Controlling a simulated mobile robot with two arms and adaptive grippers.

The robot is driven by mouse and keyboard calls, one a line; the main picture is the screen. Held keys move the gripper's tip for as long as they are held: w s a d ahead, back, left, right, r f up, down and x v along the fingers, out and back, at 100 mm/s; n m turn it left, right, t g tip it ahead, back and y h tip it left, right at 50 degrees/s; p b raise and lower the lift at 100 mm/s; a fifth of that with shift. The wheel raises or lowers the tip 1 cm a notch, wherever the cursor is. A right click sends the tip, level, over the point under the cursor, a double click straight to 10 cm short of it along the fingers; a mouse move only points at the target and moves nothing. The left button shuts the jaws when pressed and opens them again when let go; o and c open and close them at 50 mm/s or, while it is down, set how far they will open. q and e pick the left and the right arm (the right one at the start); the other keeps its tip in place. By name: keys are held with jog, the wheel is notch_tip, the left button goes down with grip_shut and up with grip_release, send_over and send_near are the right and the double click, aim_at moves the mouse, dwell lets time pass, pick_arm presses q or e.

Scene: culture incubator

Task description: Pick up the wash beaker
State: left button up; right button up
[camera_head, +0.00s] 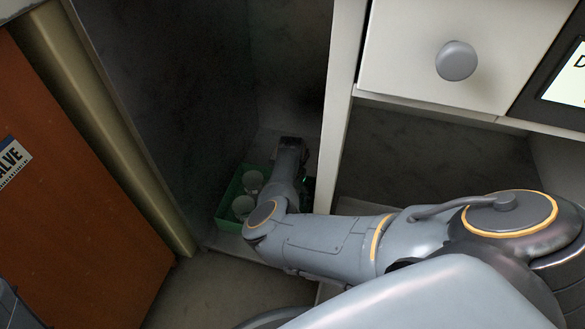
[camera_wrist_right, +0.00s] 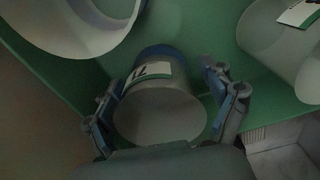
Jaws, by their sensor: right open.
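My right arm reaches into a dark cabinet bay in the head view, over a green crate (camera_head: 228,225); its gripper is mostly hidden there by the wrist. In the right wrist view my right gripper (camera_wrist_right: 165,92) is open, with one finger on each side of a whitish beaker (camera_wrist_right: 160,118). This beaker has a white label with dark marks and a blue part at its far end. I cannot tell whether the fingers touch it, or read the label as wash. My left gripper is not in view.
Two more pale beakers stand in the crate, at left (camera_wrist_right: 75,30) and right (camera_wrist_right: 285,50) in the wrist view. The bay's side walls are close to my arm. A drawer with a round knob (camera_head: 456,60) is at upper right, an orange panel (camera_head: 75,190) at left.

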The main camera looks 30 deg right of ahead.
jog(key=shift+c, duration=0.2)
jog(key=c, duration=1.2)
jog(key=shift+r, duration=0.15)
